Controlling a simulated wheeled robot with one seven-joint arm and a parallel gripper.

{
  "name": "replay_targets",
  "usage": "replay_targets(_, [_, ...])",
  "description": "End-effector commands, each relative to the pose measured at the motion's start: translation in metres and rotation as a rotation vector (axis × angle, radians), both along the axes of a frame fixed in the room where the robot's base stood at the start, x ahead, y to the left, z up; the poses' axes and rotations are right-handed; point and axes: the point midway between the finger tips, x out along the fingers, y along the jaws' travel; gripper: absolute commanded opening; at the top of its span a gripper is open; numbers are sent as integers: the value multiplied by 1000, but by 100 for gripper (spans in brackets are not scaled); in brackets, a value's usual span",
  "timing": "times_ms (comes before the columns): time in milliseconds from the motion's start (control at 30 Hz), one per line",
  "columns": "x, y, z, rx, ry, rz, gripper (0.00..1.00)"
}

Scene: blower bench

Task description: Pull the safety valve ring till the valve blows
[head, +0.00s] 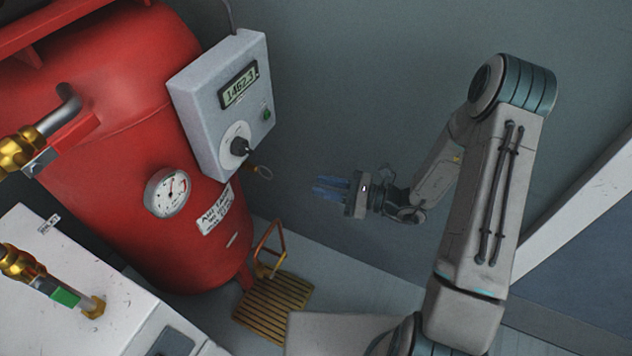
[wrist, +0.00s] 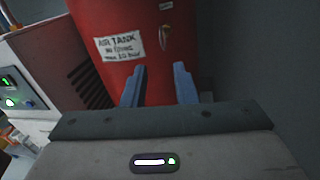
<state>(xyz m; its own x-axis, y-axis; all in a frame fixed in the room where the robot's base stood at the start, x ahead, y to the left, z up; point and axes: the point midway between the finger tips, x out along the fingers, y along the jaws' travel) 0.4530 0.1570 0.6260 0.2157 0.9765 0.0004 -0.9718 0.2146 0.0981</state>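The small brass-coloured ring (head: 263,172) hangs at the right side of the red air tank (head: 130,100), just below the grey box. In the wrist view a small ring shape (wrist: 167,40) shows on the tank, above the gap between my fingers; its detail is too small to read. My gripper (head: 318,187) points left towards the tank, to the right of the ring and slightly lower in the head view. Its two blue fingers (wrist: 160,82) are apart with nothing between them. The valve body behind the ring is hard to make out.
A grey box with a display and a dial (head: 222,98) stands beside the tank above the ring. A pressure gauge (head: 168,192) sits on the tank. A white cabinet (wrist: 32,75) stands left. Space around my gripper is clear.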

Motion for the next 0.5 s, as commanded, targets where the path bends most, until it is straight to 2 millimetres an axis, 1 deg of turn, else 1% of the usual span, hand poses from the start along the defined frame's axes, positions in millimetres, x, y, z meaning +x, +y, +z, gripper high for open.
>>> replay_targets(433, [0,0,0,0,0,-1,26])
replay_targets(500, [-1,0,4,-5,-6,6,26])
